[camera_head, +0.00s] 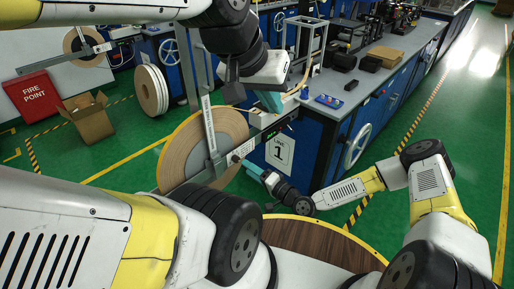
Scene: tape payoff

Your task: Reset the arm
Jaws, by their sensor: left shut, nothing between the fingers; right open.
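My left gripper (272,102), with teal fingers, is shut and empty. It hangs in front of the near end of the workbench, close to the top of the tape payoff unit. My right gripper (254,170) is open beside the lower right edge of the large tan tape reel (225,130), low in front of the blue cabinet. The reel stands upright on a metal bracket (208,125) at the bench end. My forearm hides its lower left part. Whether either gripper touches the unit is hard to tell.
The blue workbench (334,135) bears a control box with coloured buttons (328,101) and a cardboard piece (385,56). A handwheel (356,147) sticks out of its side. An open carton (89,118) and white reels (151,90) stand at left. The green aisle at right is clear.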

